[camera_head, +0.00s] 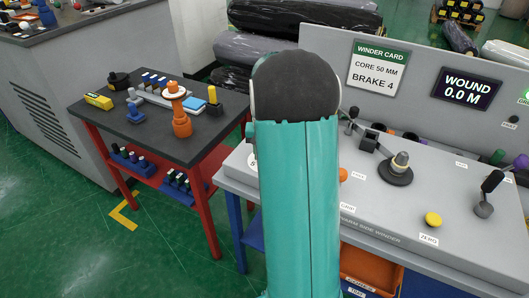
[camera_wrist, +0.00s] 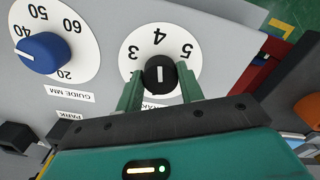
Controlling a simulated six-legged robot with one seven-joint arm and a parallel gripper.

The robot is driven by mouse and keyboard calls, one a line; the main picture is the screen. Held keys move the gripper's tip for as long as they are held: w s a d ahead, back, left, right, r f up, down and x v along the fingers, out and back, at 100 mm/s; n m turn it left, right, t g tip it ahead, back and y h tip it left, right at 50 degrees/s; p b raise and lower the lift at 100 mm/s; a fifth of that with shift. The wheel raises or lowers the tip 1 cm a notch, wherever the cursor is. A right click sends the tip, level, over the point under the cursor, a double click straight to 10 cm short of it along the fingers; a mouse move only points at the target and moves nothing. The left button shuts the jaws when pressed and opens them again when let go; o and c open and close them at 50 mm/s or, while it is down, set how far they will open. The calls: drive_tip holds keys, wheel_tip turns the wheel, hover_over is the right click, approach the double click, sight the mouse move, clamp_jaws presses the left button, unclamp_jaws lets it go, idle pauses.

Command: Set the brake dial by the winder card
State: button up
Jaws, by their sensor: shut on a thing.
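The winder card (camera_head: 377,67) reads "CORE 50 MM" and "BRAKE 4". The brake dial's black knob (camera_wrist: 160,74) is in the wrist view, on a white numbered plate (camera_wrist: 152,42) that appears upside down. My gripper (camera_wrist: 159,88) is shut on this knob, one green finger on each side. The knob's white mark stands nearly upright in the picture, in line with the 4; 3 and 5 lie to either side. The fingers hide the lower part of the scale. In the head view, my teal arm hides the dial and my gripper.
A blue guide dial (camera_wrist: 42,53) sits left of the brake dial in the wrist view. In the head view, the panel carries a yellow button (camera_head: 433,219) and a black lever (camera_head: 490,185). The display (camera_head: 466,89) reads "WOUND 0.0 M". A dark side table (camera_head: 150,130) holds parts.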

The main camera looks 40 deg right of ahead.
drive_tip(key=o, duration=1)
drive_tip(key=shift+r, duration=0.15)
wheel_tip(320, 180, up, 14)
drive_tip(key=shift+f, duration=0.2)
